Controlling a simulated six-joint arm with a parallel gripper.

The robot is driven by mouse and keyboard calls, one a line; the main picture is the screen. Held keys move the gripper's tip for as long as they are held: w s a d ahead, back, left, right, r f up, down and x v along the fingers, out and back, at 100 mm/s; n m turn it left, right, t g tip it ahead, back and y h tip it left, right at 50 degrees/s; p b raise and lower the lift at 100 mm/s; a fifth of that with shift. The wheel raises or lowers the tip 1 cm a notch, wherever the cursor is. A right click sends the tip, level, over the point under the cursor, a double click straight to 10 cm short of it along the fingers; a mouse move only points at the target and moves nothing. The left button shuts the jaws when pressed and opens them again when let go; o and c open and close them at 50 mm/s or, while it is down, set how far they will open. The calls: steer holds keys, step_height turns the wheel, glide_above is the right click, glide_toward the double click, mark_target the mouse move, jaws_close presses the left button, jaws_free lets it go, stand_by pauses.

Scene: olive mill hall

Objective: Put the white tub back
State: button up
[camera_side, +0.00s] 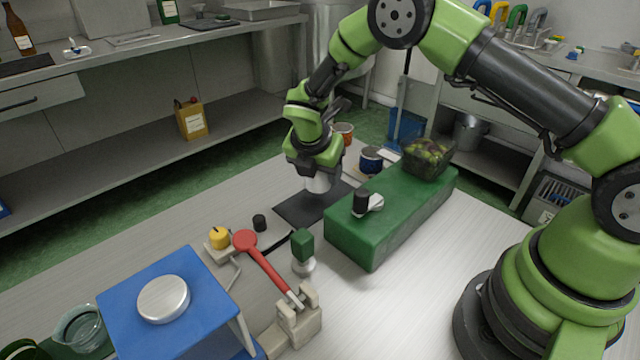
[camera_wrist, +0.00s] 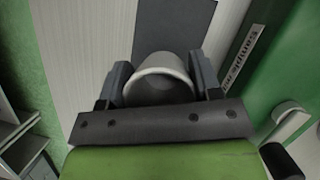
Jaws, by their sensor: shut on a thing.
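The white tub (camera_side: 317,184) is between the fingers of my gripper (camera_side: 318,174), which is shut on it. It is over the dark mat (camera_side: 293,209) on the bench, and I cannot tell whether its base touches the mat. In the wrist view the tub's pale round rim (camera_wrist: 163,60) shows between the two fingers of my gripper (camera_wrist: 160,85), with a dark inside. The dark mat (camera_wrist: 172,25) extends beyond the tub there. The fingers hide the tub's sides.
A green block (camera_side: 385,225) stands close on the right, carrying a basket of olives (camera_side: 428,158) and a small black-and-white item (camera_side: 365,203). Cans (camera_side: 371,160) stand behind. A red-handled lever (camera_side: 268,268) and a blue stand (camera_side: 195,325) are in front. The left bench strip is clear.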

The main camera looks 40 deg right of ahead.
mark_target(320, 184)
steer(key=shift+f, duration=1.7)
steer(key=shift+f, duration=0.1)
steer(key=o, duration=1)
